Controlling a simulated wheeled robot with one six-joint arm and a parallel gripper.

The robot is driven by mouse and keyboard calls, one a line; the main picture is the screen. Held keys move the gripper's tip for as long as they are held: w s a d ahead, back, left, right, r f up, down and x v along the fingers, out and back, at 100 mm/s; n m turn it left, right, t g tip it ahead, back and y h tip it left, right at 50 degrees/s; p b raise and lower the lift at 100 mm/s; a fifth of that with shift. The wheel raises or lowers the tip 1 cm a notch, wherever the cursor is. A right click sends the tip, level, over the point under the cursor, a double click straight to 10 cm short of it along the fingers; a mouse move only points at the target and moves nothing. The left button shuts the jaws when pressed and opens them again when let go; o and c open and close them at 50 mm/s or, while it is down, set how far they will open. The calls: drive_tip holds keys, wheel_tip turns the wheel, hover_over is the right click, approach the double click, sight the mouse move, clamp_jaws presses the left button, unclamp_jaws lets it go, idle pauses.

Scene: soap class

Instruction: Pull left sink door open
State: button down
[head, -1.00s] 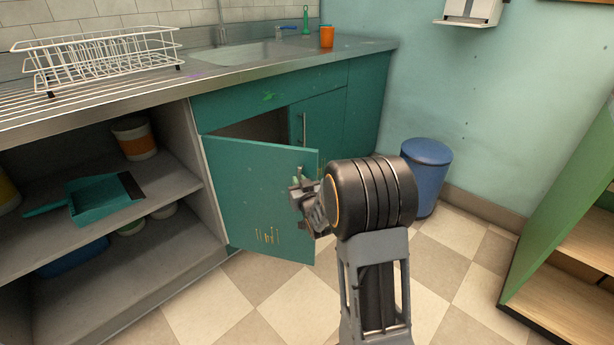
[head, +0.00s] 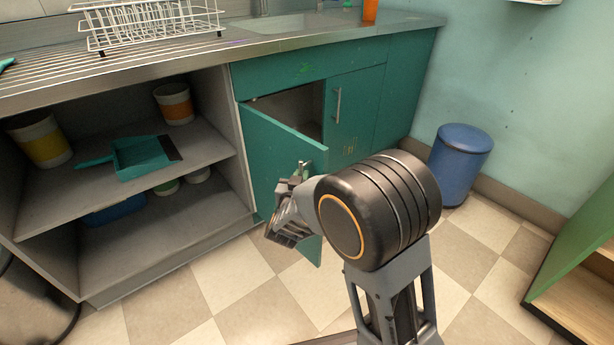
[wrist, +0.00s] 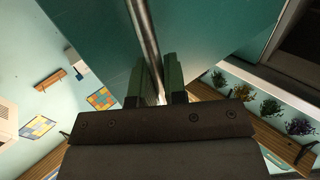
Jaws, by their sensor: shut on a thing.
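The left sink door (head: 278,150) is teal and stands well open, swung out from the cabinet under the sink. Its free edge points toward me, and the dark cupboard inside (head: 300,108) shows behind it. My gripper (head: 300,174) is at the door's free edge, on the handle side. In the wrist view, the green-padded fingers of my gripper (wrist: 160,82) are shut around the metal bar handle (wrist: 146,38), with the teal door panel (wrist: 95,38) beside it. My wrist and arm hide the lower part of the door in the head view.
The right sink door (head: 354,115) is shut. Open shelves to the left hold a teal dustpan (head: 140,158) and several tubs. A blue bin (head: 460,165) stands by the wall, and a green shelf unit (head: 580,265) is at right. The checkered floor in front is clear.

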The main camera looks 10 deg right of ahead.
idle(0.3)
drive_tip(key=c, duration=1.2)
unclamp_jaws()
drive_tip(key=p+v, duration=0.4)
drive_tip(key=v, duration=0.9)
drive_tip(key=shift+s+a, duration=0.2)
drive_tip(key=shift+s, duration=0.15)
drive_tip(key=shift+r, duration=0.1)
